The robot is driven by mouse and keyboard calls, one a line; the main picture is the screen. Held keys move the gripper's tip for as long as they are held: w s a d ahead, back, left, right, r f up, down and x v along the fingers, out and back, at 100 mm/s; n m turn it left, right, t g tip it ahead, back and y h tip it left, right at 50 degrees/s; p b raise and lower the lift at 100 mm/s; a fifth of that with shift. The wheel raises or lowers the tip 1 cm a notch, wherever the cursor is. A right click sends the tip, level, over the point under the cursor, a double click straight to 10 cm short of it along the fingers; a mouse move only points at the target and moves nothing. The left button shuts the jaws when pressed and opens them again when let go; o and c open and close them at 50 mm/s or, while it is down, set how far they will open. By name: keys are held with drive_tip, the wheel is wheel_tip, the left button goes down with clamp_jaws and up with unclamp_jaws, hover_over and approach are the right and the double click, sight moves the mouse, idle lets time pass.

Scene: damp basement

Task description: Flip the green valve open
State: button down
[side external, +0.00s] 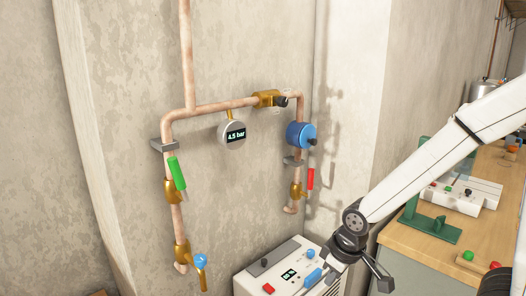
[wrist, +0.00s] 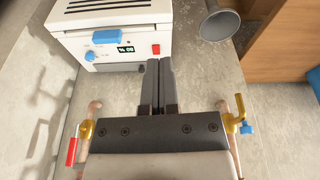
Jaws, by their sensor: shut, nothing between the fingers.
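The green valve handle (side external: 177,172) is on the left vertical copper pipe in the side view. It stands nearly upright, leaning slightly left at the top, above its brass valve body (side external: 170,191). It does not show in the wrist view. My gripper (wrist: 160,62) is shut and empty, its two dark fingers together and pointing toward a white machine (wrist: 108,18). In the side view my gripper is at the lower right, in front of that machine, well away from the green handle and lower than it.
A red handle (side external: 310,179) and a blue round fitting (side external: 300,135) are on the right pipe. A blue tap (side external: 201,260) is below the green valve. A gauge (side external: 232,134) reads 4.5 bar. A grey cone (wrist: 220,25) stands beside the machine. A wooden bench (side external: 485,195) is at right.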

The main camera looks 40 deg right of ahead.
drive_tip(key=m, duration=0.1)
drive_tip(key=n+t, duration=0.5)
drive_tip(key=n, duration=0.5)
approach(178, 173)
drive_tip(key=s+a, duration=0.3)
drive_tip(key=s, duration=0.2)
drive_tip(key=shift+s+d+r+y, duration=0.15)
drive_tip(key=shift+r+y, duration=0.15)
drive_tip(key=shift+r, duration=0.15)
drive_tip(key=shift+f, duration=0.1)
drive_tip(key=x, duration=0.3)
drive_tip(key=w+d+x, duration=0.1)
drive_tip(key=x, duration=0.3)
drive_tip(key=r+x, duration=0.1)
drive_tip(key=x, duration=0.3)
drive_tip(key=shift+w+d, duration=0.15)
drive_tip(key=shift+d, duration=0.05)
drive_tip(key=shift+w+d+r, duration=0.1)
drive_tip(key=shift+w+d, duration=0.3)
drive_tip(key=shift+w, duration=0.2)
